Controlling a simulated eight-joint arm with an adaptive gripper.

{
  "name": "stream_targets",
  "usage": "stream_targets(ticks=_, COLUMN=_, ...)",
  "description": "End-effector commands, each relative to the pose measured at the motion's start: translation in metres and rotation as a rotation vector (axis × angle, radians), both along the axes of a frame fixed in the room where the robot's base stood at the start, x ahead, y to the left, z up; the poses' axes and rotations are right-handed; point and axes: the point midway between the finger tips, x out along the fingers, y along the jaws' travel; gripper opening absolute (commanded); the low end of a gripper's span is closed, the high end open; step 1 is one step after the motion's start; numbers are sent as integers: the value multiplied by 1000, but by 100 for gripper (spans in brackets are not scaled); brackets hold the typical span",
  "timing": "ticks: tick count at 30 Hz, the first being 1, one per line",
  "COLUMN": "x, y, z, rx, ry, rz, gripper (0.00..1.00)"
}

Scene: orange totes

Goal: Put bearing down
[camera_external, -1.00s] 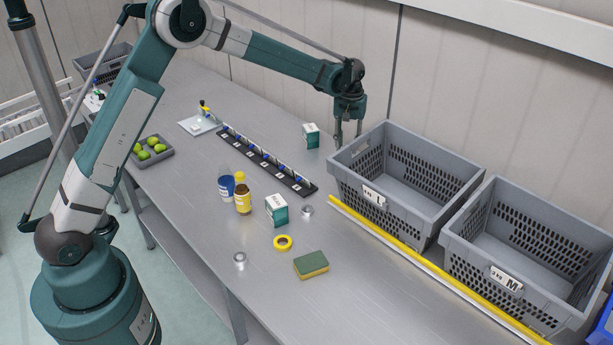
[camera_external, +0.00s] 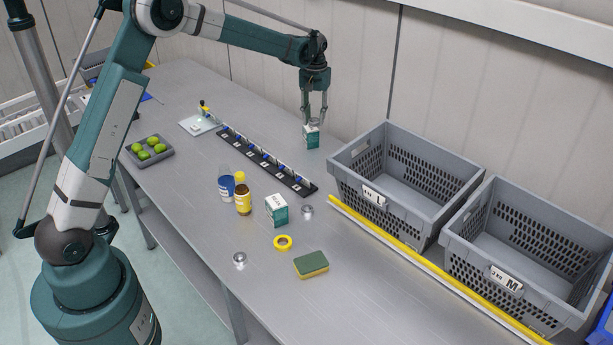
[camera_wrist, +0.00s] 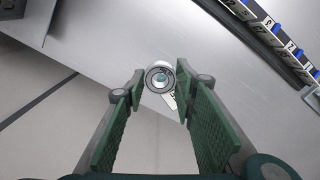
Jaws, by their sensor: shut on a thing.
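My gripper (camera_external: 314,119) is shut on a small silver ring-shaped bearing (camera_wrist: 160,77), which sits between the two green fingertips in the wrist view (camera_wrist: 158,80). The bearing is too small to make out clearly there. Part of something pale with lettering shows just behind the bearing in the wrist view.
Two grey crates (camera_external: 372,197) (camera_external: 453,243) stand right, behind a yellow strip (camera_external: 400,250). A black rack (camera_external: 268,165) lies left of my gripper. Bottles, another box (camera_external: 276,210), yellow tape (camera_external: 283,243), a sponge (camera_external: 311,264) and two silver round pieces (camera_external: 307,212) (camera_external: 239,260) lie nearer.

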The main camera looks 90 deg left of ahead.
Motion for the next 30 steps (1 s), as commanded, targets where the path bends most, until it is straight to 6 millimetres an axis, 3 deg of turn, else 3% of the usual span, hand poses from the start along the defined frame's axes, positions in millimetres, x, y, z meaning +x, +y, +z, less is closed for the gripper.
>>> stream_targets(ticks=9, x=-90, y=63, z=0, rx=0, ry=0, rz=-1, gripper=14)
stream_targets(ticks=18, x=-167, y=105, z=0, rx=0, ry=0, rz=-8, gripper=14)
stream_targets(ticks=24, x=-201, y=122, z=0, rx=0, ry=0, rz=-12, gripper=14)
stream_targets(ticks=30, x=-199, y=121, z=-32, rx=0, ry=0, rz=-15, gripper=14)
